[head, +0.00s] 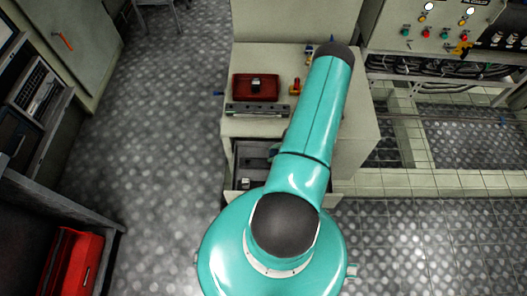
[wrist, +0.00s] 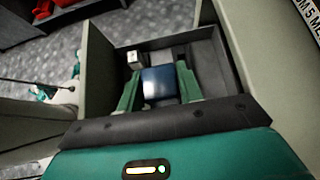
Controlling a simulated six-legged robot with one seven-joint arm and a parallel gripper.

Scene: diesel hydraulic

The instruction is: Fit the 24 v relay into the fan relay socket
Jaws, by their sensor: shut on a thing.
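In the wrist view, my gripper (wrist: 158,72) reaches down into an open grey drawer (wrist: 208,52). Its two green fingers are shut on a dark blue block (wrist: 159,84), which looks like a relay; no label on it is readable. A small pale cube (wrist: 134,60) lies in the drawer just beyond the left finger. In the head view, my arm hides the gripper and the block. A dark strip (head: 257,111) lies along the cabinet top and may carry sockets; I cannot make out which is the fan relay socket.
A red tray (head: 242,90) holding a small pale item stands on the cabinet top (head: 258,56), with a red-and-yellow item (head: 296,86) beside it. The open drawer (head: 242,150) juts out below. A control panel (head: 440,30) stands at the upper right.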

